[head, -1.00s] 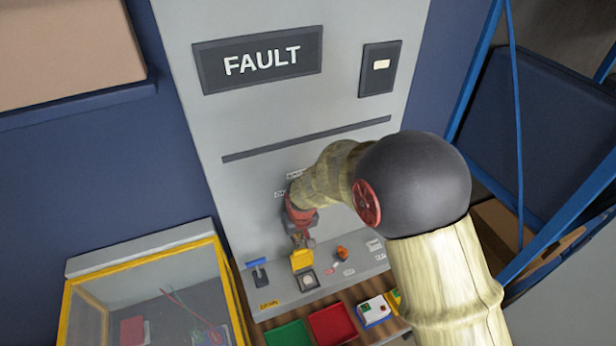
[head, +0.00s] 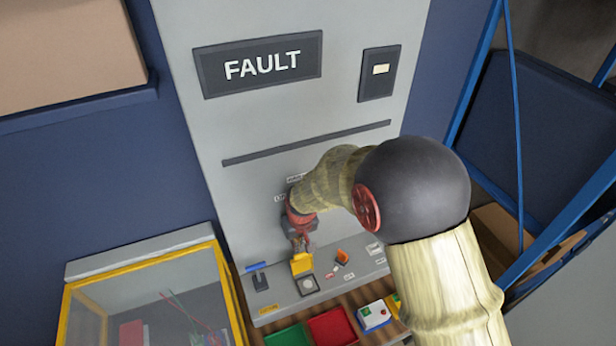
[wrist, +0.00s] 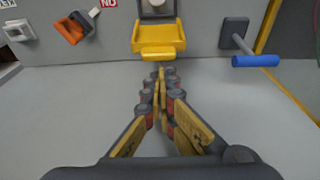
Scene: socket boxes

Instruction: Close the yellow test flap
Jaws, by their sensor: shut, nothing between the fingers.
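The yellow test flap (head: 301,263) stands raised at the back of a dark square socket (head: 307,285) on the grey panel's lower ledge. In the wrist view the yellow flap (wrist: 158,38) is at the top centre, with part of the socket (wrist: 157,8) beyond it. My gripper (head: 301,246) is just behind and above the flap in the head view. In the wrist view my gripper's fingertips (wrist: 159,72) are together, empty, and point at the flap's near side. A small gap seems to lie between them and the flap; contact is hard to judge.
A blue-handled lever (head: 258,276) is left of the flap and an orange switch (head: 342,256) is to its right. Green (head: 288,337) and red (head: 331,328) trays lie below the ledge. A yellow-framed clear case (head: 150,295) stands at the left.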

